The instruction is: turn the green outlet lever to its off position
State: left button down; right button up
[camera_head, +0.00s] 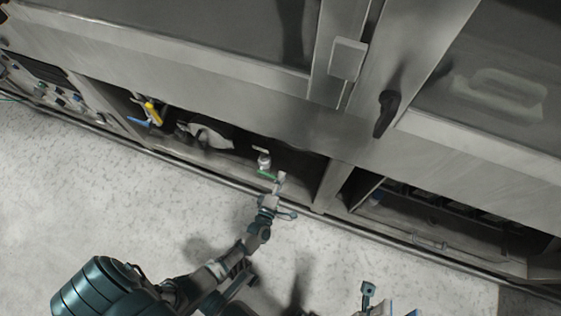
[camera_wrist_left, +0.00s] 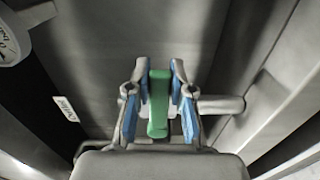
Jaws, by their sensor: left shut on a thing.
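The green outlet lever (camera_head: 267,175) shows as a small green strip at the valve, low in the open bay of the washer. In the left wrist view the lever (camera_wrist_left: 158,104) stands between the blue pads of my left gripper (camera_wrist_left: 159,100). My left gripper (camera_head: 281,180) is shut on the lever in the head view. The pale valve fitting (camera_head: 264,160) is just behind it. My right gripper (camera_head: 368,290) shows only in part at the bottom edge of the head view, and its jaws are unclear.
A yellow handle (camera_head: 153,113) and a blue handle (camera_head: 138,122) sit further left in the bay. A post (camera_head: 327,187) stands right of the lever, and a rail (camera_head: 215,181) runs along the bay's lower front. A black door handle (camera_head: 386,113) is above right. The floor in front is clear.

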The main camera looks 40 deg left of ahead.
pick_arm(q)
jog(key=c, duration=1)
grip_release()
jog(key=shift+s+f, duration=0.15)
jog(key=shift+f, duration=0.2)
jog(key=shift+r, duration=0.1)
jog(key=shift+s+d, duration=0.1)
jog(key=shift+s, duration=0.05)
jog(key=v, duration=1.1)
jog(key=shift+s, duration=0.25)
jog(key=shift+d, duration=0.1)
